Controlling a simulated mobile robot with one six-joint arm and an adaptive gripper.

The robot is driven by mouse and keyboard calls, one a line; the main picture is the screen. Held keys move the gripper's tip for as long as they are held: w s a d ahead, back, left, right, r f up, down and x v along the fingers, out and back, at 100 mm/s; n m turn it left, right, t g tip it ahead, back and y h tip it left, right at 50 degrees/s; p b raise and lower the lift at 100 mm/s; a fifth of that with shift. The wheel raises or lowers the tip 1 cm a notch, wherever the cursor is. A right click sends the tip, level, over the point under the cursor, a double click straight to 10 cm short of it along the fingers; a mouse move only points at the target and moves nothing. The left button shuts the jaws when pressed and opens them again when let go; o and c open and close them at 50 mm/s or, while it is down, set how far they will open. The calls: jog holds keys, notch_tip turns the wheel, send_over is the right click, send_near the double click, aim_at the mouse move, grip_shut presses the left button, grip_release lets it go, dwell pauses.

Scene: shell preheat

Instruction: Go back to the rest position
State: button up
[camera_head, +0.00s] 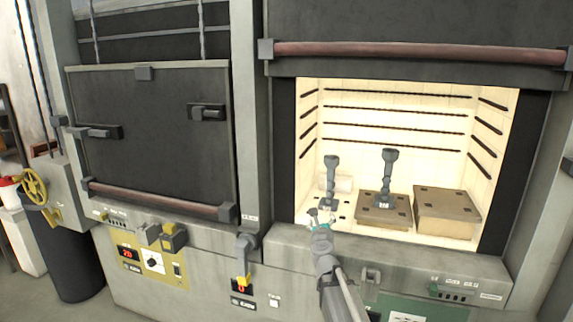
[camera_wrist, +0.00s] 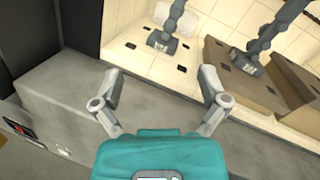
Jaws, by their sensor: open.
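My gripper (camera_head: 321,217) is at the front sill of the open furnace chamber in the head view. In the wrist view my gripper (camera_wrist: 160,112) has its two fingers spread wide, with nothing between them. Two dark grey posts with cup-like tops stand inside the chamber. The left post (camera_head: 330,172) stands on the pale chamber floor, just beyond my gripper. The right post (camera_head: 389,172) stands on a low brown block (camera_head: 372,213). The feet of the left post (camera_wrist: 163,42) and right post (camera_wrist: 246,60) show in the wrist view, apart from my fingers.
The lit chamber (camera_head: 400,130) has dark rods on its walls. A taller brown block (camera_head: 447,210) stands at its right. The grey sill (camera_head: 440,268) runs in front. A closed dark door (camera_head: 150,130) is at the left, with a control panel (camera_head: 150,262) below it and a yellow handwheel (camera_head: 33,186) beside it.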

jog(key=s+a+f+n+g+y, duration=0.35)
jog(key=s+f+n, duration=0.2)
jog(key=n, duration=0.55)
jog(key=s+a+f+n+g+y, duration=0.2)
jog(key=s+f+n+g+y, duration=0.25)
jog(key=s+n, duration=0.4)
jog(key=s+d+f+n+g+h, duration=0.2)
jog(key=s+d+f+n+g, duration=0.1)
jog(key=s, duration=0.3)
jog(key=s+d+f+n+g+h, duration=0.2)
jog(key=s+d+f+n+g, duration=0.1)
jog(key=s, duration=0.4)
jog(key=s+d+f+n+g+h, duration=0.2)
jog(key=s+d+f+n+g, duration=0.1)
jog(key=s+d+n+g, duration=0.1)
jog(key=s+d+n, duration=0.1)
jog(key=s+n, duration=0.1)
jog(key=s, duration=0.1)
jog(key=shift+n+h, duration=0.35)
jog(key=shift+h, duration=0.05)
jog(key=shift+f, duration=0.1)
